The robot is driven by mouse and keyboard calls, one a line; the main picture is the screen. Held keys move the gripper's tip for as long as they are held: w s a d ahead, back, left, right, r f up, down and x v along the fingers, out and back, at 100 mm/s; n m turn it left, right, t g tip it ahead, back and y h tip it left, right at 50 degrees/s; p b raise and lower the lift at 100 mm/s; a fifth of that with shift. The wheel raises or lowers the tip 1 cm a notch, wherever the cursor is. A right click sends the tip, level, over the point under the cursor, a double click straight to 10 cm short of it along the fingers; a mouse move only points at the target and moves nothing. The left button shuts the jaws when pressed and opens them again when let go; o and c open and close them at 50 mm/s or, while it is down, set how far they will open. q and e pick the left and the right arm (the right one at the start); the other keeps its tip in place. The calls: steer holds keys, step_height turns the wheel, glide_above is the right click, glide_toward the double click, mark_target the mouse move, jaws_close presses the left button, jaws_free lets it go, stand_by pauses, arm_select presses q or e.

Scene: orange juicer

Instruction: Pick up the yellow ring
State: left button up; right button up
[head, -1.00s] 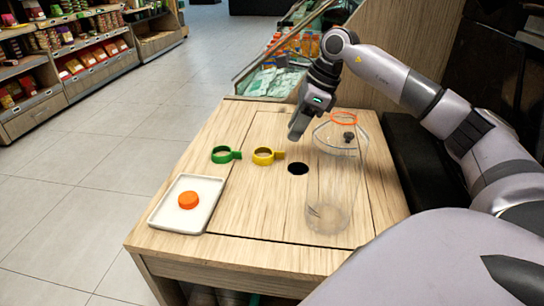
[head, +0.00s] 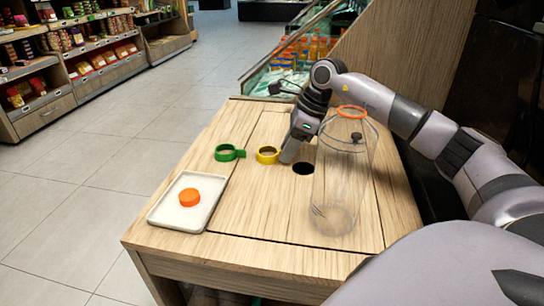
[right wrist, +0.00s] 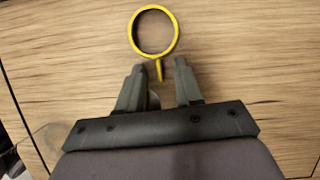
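The yellow ring (head: 267,155) lies on the wooden table, right of a green ring (head: 226,153). It also shows in the right wrist view (right wrist: 154,10), with its short handle pointing down between the fingertips. My right gripper (head: 288,156) is just right of the yellow ring, pointing down at the handle end. In the right wrist view, my right gripper (right wrist: 158,68) is open, with one finger on each side of the handle and a gap between. I cannot tell whether the fingers are level with the handle. My left gripper is not in view.
A tall clear container (head: 338,190) with an orange rim stands right of a dark round hole (head: 303,168) in the table. A white tray (head: 160,217) at the front left holds an orange cap (head: 189,197). The tabletop between tray and container is clear.

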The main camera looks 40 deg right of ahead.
jaws_close()
steer(key=shift+r, duration=0.15)
